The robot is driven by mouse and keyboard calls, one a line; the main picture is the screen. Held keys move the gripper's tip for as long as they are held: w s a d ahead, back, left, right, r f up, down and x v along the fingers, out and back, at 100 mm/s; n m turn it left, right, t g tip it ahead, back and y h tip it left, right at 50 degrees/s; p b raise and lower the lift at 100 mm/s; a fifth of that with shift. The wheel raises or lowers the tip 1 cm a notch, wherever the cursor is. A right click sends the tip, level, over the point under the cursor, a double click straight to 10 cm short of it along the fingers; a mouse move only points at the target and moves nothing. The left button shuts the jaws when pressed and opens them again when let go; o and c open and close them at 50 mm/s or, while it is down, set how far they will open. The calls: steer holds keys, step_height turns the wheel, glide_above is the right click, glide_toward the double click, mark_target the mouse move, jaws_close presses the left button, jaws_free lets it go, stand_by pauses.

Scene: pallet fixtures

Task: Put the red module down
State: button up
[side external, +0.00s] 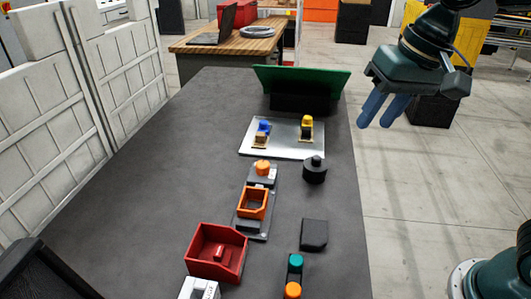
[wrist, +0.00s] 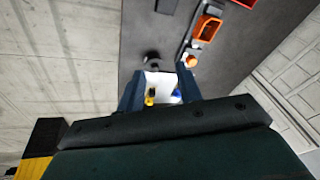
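A small red piece, which looks like the red module (side external: 219,251), lies inside the open red bin (side external: 203,267) at the front of the table in the side view. A corner of the bin shows at the top of the wrist view (wrist: 243,2); the piece is not visible there. My gripper (side external: 384,112) is raised off the table's right side, far from the bin. In the wrist view my gripper's two blue fingers (wrist: 158,92) are apart with nothing held between them.
An orange frame (side external: 240,206) and an orange knob (side external: 262,168) sit on grey bases mid-table. A black cylinder (side external: 314,172) stands beside them. Behind is a metal plate (side external: 283,142) with blue and yellow pieces, then a green panel (side external: 310,82).

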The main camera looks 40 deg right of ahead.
steer(key=s+d+f+n+t+h, duration=0.1)
steer(key=s+d+f+n+t, duration=0.1)
steer(key=s+d, duration=0.6)
steer(key=s+f+n, duration=0.1)
steer(key=s+f, duration=0.1)
steer(key=s, duration=0.1)
steer(key=shift+s+d, duration=0.2)
steer(key=shift+s, duration=0.05)
stand_by(0.8)
